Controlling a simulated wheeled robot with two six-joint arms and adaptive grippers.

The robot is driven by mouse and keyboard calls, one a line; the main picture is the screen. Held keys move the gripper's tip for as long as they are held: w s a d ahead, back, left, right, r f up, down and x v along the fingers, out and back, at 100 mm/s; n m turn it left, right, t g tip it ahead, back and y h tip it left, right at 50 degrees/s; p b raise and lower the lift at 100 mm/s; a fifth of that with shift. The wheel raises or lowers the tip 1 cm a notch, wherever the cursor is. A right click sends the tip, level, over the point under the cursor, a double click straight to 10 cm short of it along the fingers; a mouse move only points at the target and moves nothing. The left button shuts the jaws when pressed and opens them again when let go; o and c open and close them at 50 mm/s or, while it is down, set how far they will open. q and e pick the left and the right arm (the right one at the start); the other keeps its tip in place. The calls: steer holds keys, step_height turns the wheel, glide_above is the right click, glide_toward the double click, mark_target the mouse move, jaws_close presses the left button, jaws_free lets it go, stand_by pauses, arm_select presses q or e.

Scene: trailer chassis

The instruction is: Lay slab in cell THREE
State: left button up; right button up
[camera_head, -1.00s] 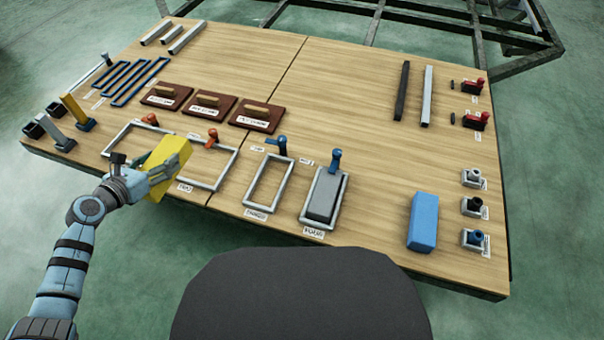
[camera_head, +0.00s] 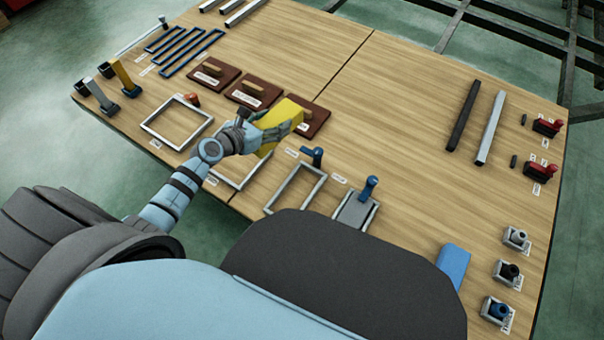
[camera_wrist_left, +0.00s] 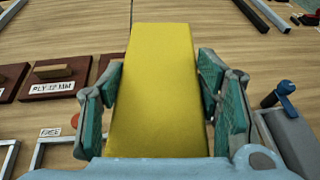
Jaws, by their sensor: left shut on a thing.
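My left gripper (camera_head: 270,132) is shut on a yellow slab (camera_head: 283,121) and holds it above the table. In the left wrist view the slab (camera_wrist_left: 158,90) lies between both fingers, its far end pointing away from the camera. In the head view it covers part of the rightmost brown board. Along the near side stand an empty grey frame (camera_head: 147,127) at left, a second frame (camera_head: 232,187) partly hidden by my left arm, a third empty frame (camera_head: 320,185), and a fourth (camera_head: 372,219) holding a grey slab (camera_head: 354,212). Their labels are too small to read surely. My right gripper is out of view.
Brown boards with wooden handles (camera_head: 248,92) lie behind the frames. Blue-handled posts (camera_head: 317,155) stand by the right frames. A blue block (camera_head: 453,264) lies at the near right, by several small holders (camera_head: 507,272). Dark and light bars (camera_head: 490,128) lie farther back. The table's middle is clear.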

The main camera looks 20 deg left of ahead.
arm_select(q)
steer(key=s+d+r+n+y+p, duration=0.2)
steer(key=s+d+p, duration=0.5)
steer(key=d, duration=0.3)
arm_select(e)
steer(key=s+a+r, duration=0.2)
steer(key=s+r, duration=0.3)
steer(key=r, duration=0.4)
arm_select(q)
step_height(320, 180, down, 16)
steer(key=b, duration=1.6)
steer(key=shift+f, duration=0.15)
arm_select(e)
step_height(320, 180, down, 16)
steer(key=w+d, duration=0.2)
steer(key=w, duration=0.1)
arm_select(q)
steer(key=shift+f, duration=0.3)
step_height(320, 180, down, 3)
steer(key=b, duration=0.3)
steer(key=shift+w+f+b, duration=0.1)
steer(key=shift+f+b, duration=0.1)
steer(key=shift+b, duration=0.2)
steer(key=shift+r, duration=0.15)
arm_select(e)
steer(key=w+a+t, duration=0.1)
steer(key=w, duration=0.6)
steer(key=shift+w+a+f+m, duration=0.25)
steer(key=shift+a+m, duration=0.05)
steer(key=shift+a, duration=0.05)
